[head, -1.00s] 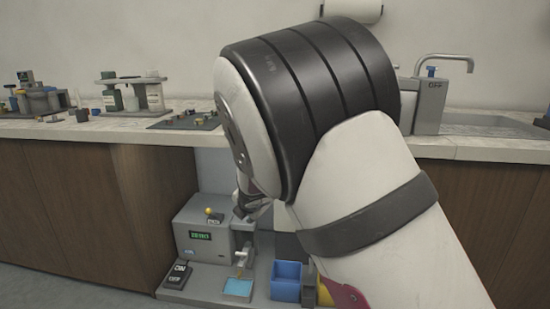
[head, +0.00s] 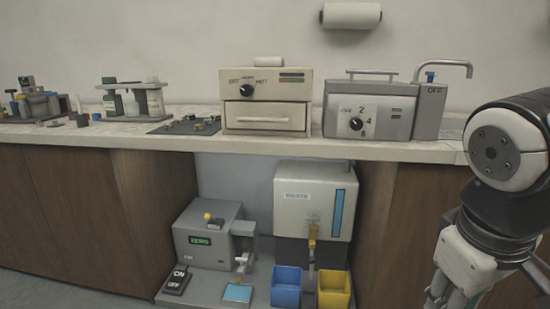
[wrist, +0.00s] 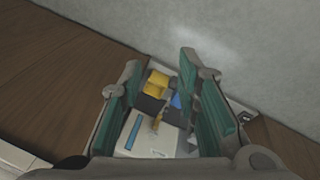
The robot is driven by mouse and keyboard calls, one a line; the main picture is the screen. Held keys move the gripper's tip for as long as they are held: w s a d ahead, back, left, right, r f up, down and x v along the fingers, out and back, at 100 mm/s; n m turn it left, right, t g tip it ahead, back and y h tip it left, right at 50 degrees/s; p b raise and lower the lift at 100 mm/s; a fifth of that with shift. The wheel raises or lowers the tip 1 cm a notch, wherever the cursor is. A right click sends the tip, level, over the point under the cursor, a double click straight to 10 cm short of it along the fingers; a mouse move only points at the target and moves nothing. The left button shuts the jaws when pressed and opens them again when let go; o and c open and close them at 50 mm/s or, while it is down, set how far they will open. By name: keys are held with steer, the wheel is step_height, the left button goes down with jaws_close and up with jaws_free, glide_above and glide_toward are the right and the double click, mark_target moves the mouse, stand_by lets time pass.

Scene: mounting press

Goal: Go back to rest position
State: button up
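My gripper (head: 440,290) hangs at the lower right of the head view, in front of the brown cabinet and right of the lower bay. Its lower end is partly cut off by the picture's bottom edge. In the wrist view my gripper (wrist: 160,64) shows two teal-padded fingers standing well apart with nothing held between them. The lower-bay machines and bins show beyond the fingers there, some way off. My gripper touches nothing that I can see.
The counter (head: 215,140) holds a beige oven-like box (head: 267,92) and a grey dial machine (head: 370,112). Below stand a grey readout machine (head: 205,255), a white dispenser (head: 316,200), a blue bin (head: 286,287) and a yellow bin (head: 334,290). The floor at front left looks clear.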

steer(key=s+a+f+m+g+y, duration=0.2)
steer(key=s+a+m, duration=0.15)
steer(key=s, duration=0.95)
step_height(320, 180, up, 38)
steer(key=t+p, duration=0.4)
steer(key=p, duration=3.2)
steer(key=shift+a, duration=0.15)
steer(key=shift+w+n, duration=0.15)
steer(key=shift+n, duration=0.1)
